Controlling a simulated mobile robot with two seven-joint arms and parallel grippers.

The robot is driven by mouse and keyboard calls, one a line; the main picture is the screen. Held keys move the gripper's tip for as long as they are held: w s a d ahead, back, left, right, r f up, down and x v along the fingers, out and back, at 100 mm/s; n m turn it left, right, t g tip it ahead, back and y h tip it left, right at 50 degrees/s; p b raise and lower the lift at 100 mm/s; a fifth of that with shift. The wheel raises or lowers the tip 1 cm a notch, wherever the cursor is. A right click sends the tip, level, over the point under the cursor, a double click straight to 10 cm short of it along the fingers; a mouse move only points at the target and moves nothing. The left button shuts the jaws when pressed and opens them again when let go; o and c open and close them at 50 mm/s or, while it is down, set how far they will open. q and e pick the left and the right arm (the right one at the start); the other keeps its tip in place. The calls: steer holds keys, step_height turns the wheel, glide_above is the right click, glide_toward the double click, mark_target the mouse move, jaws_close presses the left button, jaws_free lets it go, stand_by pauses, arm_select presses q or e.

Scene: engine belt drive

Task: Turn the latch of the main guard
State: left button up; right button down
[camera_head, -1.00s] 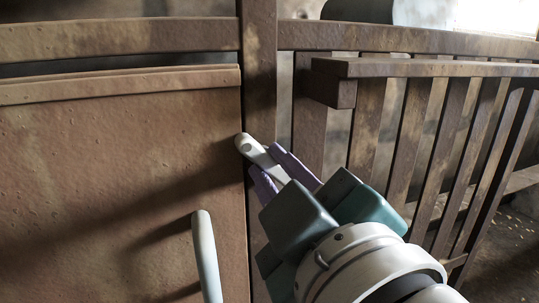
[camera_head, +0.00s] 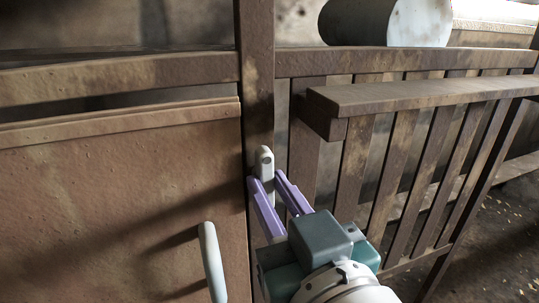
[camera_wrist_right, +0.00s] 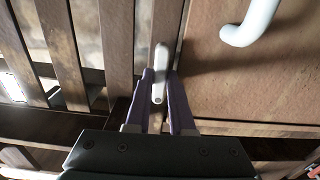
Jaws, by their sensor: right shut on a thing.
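The latch (camera_head: 264,160) is a small pale bar on the rusty brown post, beside the guard's panel (camera_head: 120,200). It stands nearly upright, its rounded upper end showing above my fingers. My right gripper (camera_head: 266,180) reaches up from the lower right with its purple fingers on either side of the latch, shut on it. In the right wrist view the latch (camera_wrist_right: 161,62) lies between the two fingers (camera_wrist_right: 160,78), long side in line with them. Its lower part is partly hidden by the fingers in the head view. My left gripper is not in view.
A pale handle (camera_head: 211,262) stands out from the panel, left of my right gripper. A slatted railing with a ledge (camera_head: 420,95) is on the right, close to my arm.

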stand_by(0.6)
steer(key=c, duration=0.8)
jaws_free()
steer(key=shift+s, duration=0.1)
steer(key=shift+s+d+p, duration=0.15)
steer(key=shift+s+p, duration=0.2)
steer(key=shift+p, duration=0.05)
steer(key=p+v, duration=0.3)
steer(key=v, duration=0.6)
